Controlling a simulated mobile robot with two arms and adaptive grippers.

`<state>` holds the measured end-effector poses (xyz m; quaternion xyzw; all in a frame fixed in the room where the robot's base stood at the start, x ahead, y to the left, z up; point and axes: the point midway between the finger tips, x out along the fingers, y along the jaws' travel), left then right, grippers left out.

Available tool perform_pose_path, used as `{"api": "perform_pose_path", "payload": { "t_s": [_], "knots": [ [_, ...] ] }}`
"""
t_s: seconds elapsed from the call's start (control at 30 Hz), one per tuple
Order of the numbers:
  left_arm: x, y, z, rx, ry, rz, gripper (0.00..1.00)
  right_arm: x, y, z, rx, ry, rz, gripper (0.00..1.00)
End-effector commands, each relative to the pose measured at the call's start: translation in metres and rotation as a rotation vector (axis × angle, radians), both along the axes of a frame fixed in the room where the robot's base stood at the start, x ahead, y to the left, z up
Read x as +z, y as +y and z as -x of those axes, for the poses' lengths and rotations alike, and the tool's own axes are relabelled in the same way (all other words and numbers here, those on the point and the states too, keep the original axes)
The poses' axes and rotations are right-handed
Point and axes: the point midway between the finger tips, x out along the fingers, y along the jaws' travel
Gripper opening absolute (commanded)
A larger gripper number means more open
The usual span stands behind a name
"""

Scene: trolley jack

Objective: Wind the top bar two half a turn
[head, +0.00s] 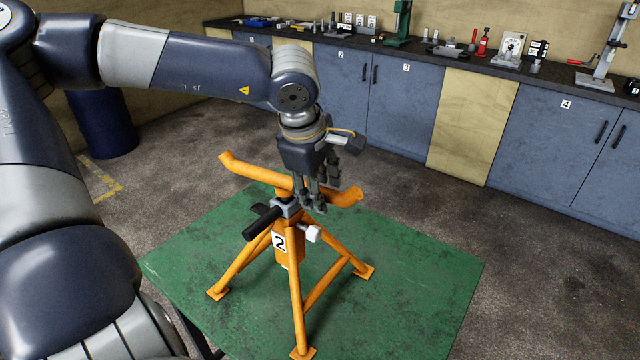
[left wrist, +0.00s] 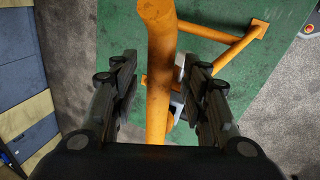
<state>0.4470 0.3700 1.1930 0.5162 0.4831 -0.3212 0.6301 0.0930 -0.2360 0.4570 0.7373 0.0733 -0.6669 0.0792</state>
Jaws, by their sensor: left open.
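An orange stand marked 2 (head: 279,243) stands on a green table. Its orange top bar (head: 240,167) lies across the top, with upturned ends. A black-gripped handle (head: 262,223) and a pale knob (head: 313,234) sit just below the bar. My left gripper (head: 314,200) points down over the right half of the bar, close to the stand's centre. In the left wrist view the bar (left wrist: 161,60) runs between the two open fingers (left wrist: 157,85), apart from both of them. The gripper hides part of the bar in the head view. My right gripper is not in view.
The green table (head: 420,265) has bare room around the stand's feet. A blue drum (head: 100,125) stands at the left. Blue cabinets (head: 400,110) with a dark worktop full of tools, including a green press (head: 400,22), line the back wall.

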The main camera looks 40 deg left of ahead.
Motion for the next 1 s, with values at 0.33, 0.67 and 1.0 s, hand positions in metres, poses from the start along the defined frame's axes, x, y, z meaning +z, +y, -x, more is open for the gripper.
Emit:
{"api": "perform_pose_path", "payload": {
  "t_s": [0.33, 0.67, 1.0],
  "knots": [
    [0.000, 0.000, 0.000, 0.000, 0.000, 0.001, 0.03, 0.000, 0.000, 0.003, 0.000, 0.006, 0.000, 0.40],
    [0.000, -0.001, 0.001, -0.015, -0.002, 0.002, 0.00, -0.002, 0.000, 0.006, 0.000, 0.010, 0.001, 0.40],
    [0.000, -0.002, 0.014, -0.183, -0.008, 0.005, 0.00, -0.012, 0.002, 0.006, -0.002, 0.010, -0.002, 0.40]
  ]
}}
